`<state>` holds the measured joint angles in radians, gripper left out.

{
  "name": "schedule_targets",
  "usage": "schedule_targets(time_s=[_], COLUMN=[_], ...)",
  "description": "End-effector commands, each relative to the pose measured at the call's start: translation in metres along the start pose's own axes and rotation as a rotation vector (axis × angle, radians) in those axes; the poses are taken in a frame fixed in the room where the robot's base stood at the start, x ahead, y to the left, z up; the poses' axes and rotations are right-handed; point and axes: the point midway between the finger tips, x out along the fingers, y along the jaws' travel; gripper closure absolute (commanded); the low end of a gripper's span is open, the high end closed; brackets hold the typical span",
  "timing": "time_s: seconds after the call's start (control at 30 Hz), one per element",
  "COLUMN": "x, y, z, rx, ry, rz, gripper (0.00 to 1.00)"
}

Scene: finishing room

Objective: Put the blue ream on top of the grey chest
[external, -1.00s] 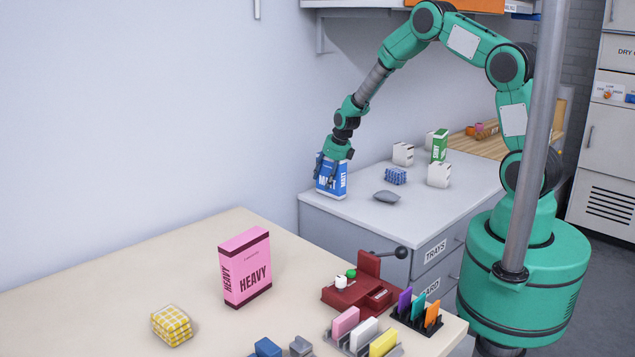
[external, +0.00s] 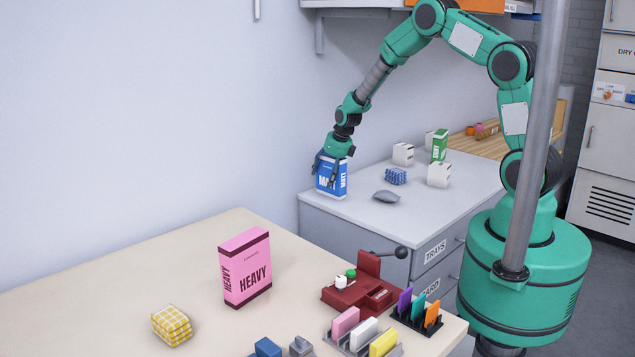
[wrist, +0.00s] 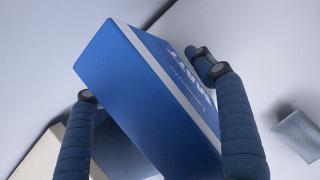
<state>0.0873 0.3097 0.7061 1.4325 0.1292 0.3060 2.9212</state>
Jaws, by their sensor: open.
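The blue ream (external: 331,180), with a white band and lettering, stands upright on the top of the grey chest (external: 345,208), near its left front corner. My gripper (external: 330,160) is over the ream, with its fingers down around its upper part. In the wrist view the ream (wrist: 140,90) fills the middle, between the two dark blue fingers of my gripper (wrist: 150,85). The fingers are open. A gap shows beside the left finger; whether the right finger touches the ream I cannot tell. The ream's underside is hidden.
On the chest are a grey lump (external: 386,196), a blue textured block (external: 396,176), white blocks (external: 438,174) and a green box (external: 439,145). The cream table (external: 130,270) in front holds a pink ream (external: 245,267) and a dark red press (external: 358,290).

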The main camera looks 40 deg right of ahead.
Motion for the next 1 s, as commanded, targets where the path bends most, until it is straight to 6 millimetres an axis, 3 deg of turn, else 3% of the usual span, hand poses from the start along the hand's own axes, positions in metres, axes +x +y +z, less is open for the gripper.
schedule_targets(time_s=[0.43, 1.0], x=[-0.055, -0.061], y=[0.0, 0.0], z=[0.0, 0.0], rx=[0.0, 0.0], ry=[0.0, 0.0], rz=[0.0, 0.0], gripper=[0.32, 0.32])
